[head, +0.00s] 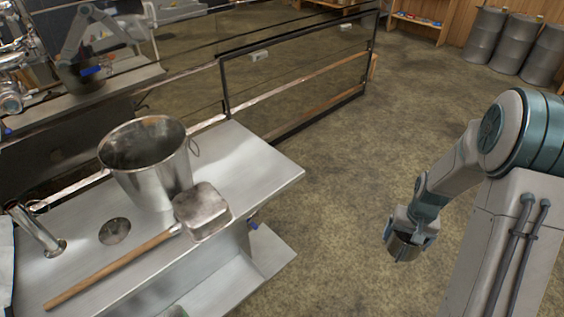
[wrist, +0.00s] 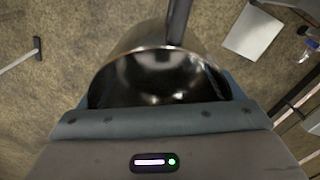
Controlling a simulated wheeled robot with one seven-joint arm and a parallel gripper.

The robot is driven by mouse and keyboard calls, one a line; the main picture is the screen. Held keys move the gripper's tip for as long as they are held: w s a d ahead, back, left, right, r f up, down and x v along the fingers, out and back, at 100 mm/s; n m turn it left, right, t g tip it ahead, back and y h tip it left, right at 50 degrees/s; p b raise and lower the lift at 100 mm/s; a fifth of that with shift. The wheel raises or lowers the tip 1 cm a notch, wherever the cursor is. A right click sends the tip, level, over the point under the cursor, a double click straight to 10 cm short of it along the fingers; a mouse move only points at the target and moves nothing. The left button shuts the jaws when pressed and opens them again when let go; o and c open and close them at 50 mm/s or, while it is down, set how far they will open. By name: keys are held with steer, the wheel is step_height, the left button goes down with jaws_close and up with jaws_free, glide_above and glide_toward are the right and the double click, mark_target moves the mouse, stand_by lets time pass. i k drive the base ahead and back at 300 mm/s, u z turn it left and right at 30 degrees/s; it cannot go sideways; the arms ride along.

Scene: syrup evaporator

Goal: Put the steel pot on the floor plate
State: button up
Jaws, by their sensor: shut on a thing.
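My gripper (head: 408,228) hangs over the open floor at the right of the head view. It is shut on the steel pot (head: 402,249), a small shiny vessel held in the air. In the wrist view the steel pot (wrist: 155,75) fills the space between the jaws, its dark, empty-looking inside facing the camera and a handle running up. A flat pale plate (wrist: 252,31), which looks like the floor plate, lies apart from the pot at the upper right. A pale flat surface low beside the bench (head: 268,262) may be the same plate; I cannot tell.
A steel bench (head: 250,160) at left holds a large bucket (head: 150,165) and a long-handled square scoop (head: 203,208). A dark-framed rail (head: 295,75) stands behind it. A T-shaped tool (wrist: 25,55) lies on the floor. Barrels (head: 485,36) stand far right.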

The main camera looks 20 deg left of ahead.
mark_target(262, 252)
steer(key=u, duration=0.35)
steer(key=i, duration=0.95)
steer(key=u, duration=1.25)
steer(key=i, duration=0.55)
steer(key=u, duration=0.55)
